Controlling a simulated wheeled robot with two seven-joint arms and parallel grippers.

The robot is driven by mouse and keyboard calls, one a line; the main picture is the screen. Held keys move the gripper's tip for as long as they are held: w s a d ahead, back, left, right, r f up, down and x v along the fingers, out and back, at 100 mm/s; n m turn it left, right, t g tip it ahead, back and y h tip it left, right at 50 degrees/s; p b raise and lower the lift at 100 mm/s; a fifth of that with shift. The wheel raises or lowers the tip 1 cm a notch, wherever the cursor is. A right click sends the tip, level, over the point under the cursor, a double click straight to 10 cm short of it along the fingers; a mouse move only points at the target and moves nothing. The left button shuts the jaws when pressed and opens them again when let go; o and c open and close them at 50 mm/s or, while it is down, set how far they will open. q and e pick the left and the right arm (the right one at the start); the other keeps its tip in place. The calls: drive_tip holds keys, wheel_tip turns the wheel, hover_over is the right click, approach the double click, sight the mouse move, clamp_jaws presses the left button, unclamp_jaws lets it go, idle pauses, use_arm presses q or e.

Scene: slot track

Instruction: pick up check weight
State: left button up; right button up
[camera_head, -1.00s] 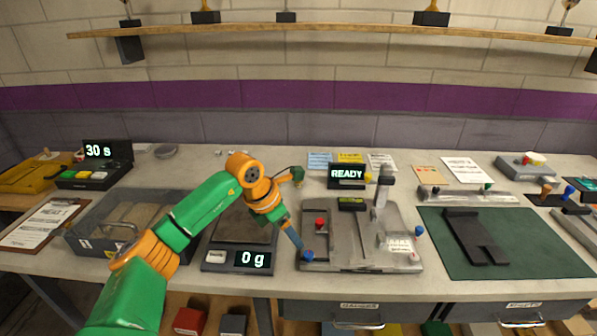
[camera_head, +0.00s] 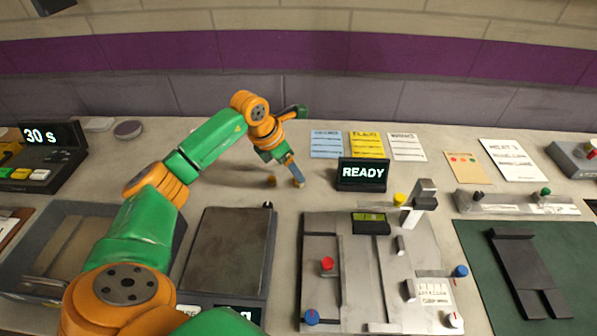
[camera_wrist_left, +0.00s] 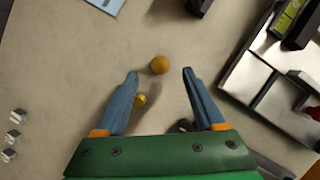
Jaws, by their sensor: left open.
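Two small brass-coloured weights stand on the bench behind the scale. One weight (camera_head: 299,183) is right at my left gripper's tips; in the left wrist view this round weight (camera_wrist_left: 160,64) shows in the gap near the fingertips. The other weight (camera_head: 271,181) is just to its left; in the wrist view it (camera_wrist_left: 139,100) sits close beside the left finger and looks smaller. My left gripper (camera_head: 294,175) points down at them, and its blue fingers (camera_wrist_left: 160,74) are open with nothing gripped. I cannot tell which one is the check weight. My right gripper is not in view.
The scale (camera_head: 232,250) lies in front of the weights, and the metal slot-track fixture (camera_head: 375,285) is to the right. The READY display (camera_head: 362,174) and paper cards (camera_head: 367,145) stand nearby. The bench left of the weights is mostly clear.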

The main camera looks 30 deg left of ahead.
sight(295, 179)
use_arm(q)
drive_tip(key=x, duration=0.2)
drive_tip(key=p+x, duration=0.1)
drive_tip(key=x, duration=0.1)
drive_tip(key=shift+s+f, duration=0.15)
drive_tip(key=shift+s, duration=0.05)
drive_tip(key=shift+w+a+f, duration=0.1)
drive_tip(key=shift+w+f, duration=0.15)
drive_tip(key=shift+s+r, duration=0.15)
drive_tip(key=shift+s, duration=0.05)
drive_tip(key=c, duration=0.9)
clamp_jaws()
drive_tip(key=shift+w, duration=0.1)
